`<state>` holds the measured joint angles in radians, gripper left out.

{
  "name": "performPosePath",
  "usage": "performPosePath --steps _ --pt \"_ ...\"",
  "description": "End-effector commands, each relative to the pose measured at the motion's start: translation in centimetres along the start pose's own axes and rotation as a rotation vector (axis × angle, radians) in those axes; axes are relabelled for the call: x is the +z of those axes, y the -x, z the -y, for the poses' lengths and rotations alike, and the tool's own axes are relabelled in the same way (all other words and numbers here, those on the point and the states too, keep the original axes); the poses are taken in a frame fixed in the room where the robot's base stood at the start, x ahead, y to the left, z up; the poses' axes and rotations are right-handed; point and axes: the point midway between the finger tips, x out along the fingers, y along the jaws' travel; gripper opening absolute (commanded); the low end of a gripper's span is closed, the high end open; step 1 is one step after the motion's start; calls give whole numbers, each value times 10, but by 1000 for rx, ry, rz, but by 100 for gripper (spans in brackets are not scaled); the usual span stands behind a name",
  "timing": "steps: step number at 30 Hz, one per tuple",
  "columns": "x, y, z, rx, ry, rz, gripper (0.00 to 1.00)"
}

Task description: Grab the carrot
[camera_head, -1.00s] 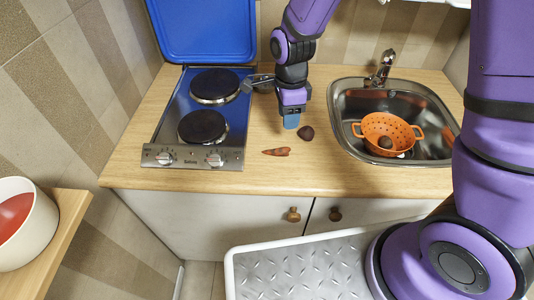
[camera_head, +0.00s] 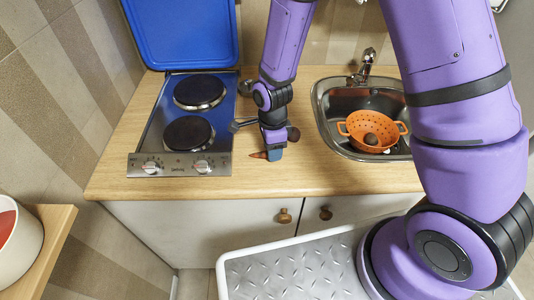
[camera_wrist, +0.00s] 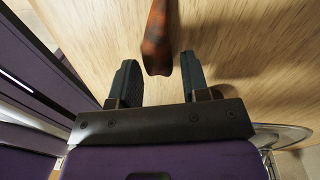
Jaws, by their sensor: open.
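The carrot (camera_head: 259,155) lies on the wooden counter between the hob and the sink, its right part hidden behind my gripper in the head view. In the wrist view the orange-brown carrot (camera_wrist: 157,42) reaches down from the top edge, and its near end lies between the lines of my two fingers. My gripper (camera_head: 274,155) is low over the counter at the carrot. In the wrist view my gripper (camera_wrist: 158,78) is open, with a finger on each side of the carrot's near end and a gap on both sides.
The sink (camera_head: 325,110) holds an orange colander (camera_head: 352,128). The counter front (camera_head: 330,180) is clear.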

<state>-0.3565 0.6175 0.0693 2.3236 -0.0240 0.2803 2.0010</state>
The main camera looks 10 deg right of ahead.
Motion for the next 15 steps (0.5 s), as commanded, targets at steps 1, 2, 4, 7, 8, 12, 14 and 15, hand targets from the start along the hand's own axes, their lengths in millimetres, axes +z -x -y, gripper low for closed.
performPosePath --steps 1,2,4,7,8,12,14,15 --pt "0 -4 0 1 0 0 42" --pt "0 -5 0 1 0 0 42" --pt "0 -7 0 1 0 0 42" --pt "0 -7 0 0 0 0 42" --pt "0 -7 0 0 0 0 42" --pt "0 -7 0 0 0 0 26" --pt "0 -7 0 0 0 0 12" --pt "0 -7 0 0 0 0 5"
